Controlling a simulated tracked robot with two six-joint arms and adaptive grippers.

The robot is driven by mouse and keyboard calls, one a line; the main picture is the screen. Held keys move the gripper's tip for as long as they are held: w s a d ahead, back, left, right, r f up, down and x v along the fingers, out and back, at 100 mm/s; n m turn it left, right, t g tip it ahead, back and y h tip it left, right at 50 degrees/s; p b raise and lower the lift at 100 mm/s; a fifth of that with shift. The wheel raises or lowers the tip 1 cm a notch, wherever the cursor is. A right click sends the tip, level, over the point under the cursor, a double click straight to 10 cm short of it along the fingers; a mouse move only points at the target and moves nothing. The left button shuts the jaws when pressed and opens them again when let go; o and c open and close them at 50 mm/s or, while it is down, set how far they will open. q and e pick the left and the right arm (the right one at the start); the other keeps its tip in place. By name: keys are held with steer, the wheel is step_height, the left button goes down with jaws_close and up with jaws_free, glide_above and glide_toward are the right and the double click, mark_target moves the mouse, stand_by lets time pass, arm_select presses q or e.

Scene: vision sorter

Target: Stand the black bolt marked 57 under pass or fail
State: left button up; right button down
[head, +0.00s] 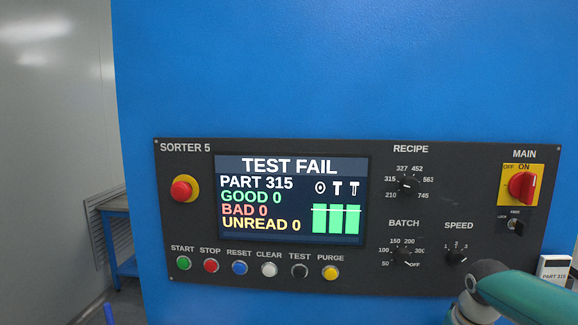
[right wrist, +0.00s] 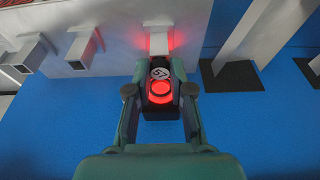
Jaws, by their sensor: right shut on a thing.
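In the right wrist view my right gripper (right wrist: 160,75) is shut on a small dark part, the black bolt (right wrist: 161,72), with a white round mark on its end. The digits on the mark are too small to read surely. Just below it in the picture is a glowing red ring (right wrist: 159,90) on a dark block; whether the bolt touches it I cannot tell. In the head view the sorter's screen (head: 290,200) reads TEST FAIL, PART 315, GOOD 0, BAD 0, UNREAD 0. No pass or fail place is readable. My left gripper is out of view.
A white chute (right wrist: 158,42) lit red stands just beyond the gripper. Another chute (right wrist: 80,50) is at left, and grey posts on dark bases (right wrist: 230,75) are at right. The blue surface around is clear.

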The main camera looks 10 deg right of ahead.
steer(key=shift+w+p+v, duration=0.2)
steer(key=shift+p+v, duration=0.45)
steer(key=shift+v, duration=0.2)
steer(key=shift+w+p+v, duration=0.15)
steer(key=shift+p+v, duration=0.55)
steer(key=shift+v, duration=0.1)
steer(key=shift+w+p+v, duration=0.2)
steer(key=shift+p+v, duration=0.45)
steer(key=shift+v, duration=0.2)
steer(key=shift+d, duration=0.15)
